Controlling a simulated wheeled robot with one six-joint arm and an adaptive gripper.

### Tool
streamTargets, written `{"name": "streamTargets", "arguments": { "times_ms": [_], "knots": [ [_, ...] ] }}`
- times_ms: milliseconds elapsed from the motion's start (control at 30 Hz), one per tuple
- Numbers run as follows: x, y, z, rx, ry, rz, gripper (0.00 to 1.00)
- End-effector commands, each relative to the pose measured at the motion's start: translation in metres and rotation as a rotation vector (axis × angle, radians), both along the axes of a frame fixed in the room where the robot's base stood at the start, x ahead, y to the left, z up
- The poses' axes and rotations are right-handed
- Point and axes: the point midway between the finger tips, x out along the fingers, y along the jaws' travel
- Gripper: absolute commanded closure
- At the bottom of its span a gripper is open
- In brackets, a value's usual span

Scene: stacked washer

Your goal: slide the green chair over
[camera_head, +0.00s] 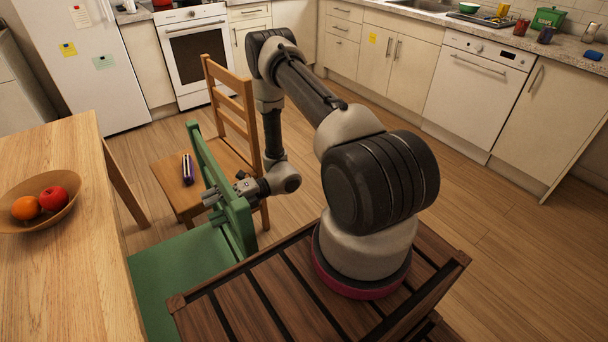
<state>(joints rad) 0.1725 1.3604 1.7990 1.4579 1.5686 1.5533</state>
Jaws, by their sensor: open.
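The green chair (180,273) stands beside the wooden table, its seat partly under the table's edge. Its backrest (234,217) rises toward my arm. My gripper (211,196) is open at the backrest, with its fingers at the opening between the green bars. I cannot tell whether the fingers touch the chair or straddle a bar. The chair's legs are hidden.
A wooden chair (242,128) stands just behind the green chair, with a dark striped object (188,169) on its seat. The table (75,270) holds a fruit bowl (62,217). Bare floor (480,230) lies to the right, before the cabinets.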

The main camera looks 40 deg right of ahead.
Motion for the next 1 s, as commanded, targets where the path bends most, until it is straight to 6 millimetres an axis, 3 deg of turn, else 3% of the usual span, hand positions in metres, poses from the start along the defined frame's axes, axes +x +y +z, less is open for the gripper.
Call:
{"name": "streamTargets", "arguments": {
  "times_ms": [233,800,1000],
  "knots": [
    [0.000,-0.009,0.000,0.000,-0.001,-0.002,0.29],
    [-0.006,-0.102,0.000,0.000,-0.001,-0.003,0.29],
    [-0.007,-0.120,0.000,0.000,-0.001,-0.001,0.29]
  ]
}}
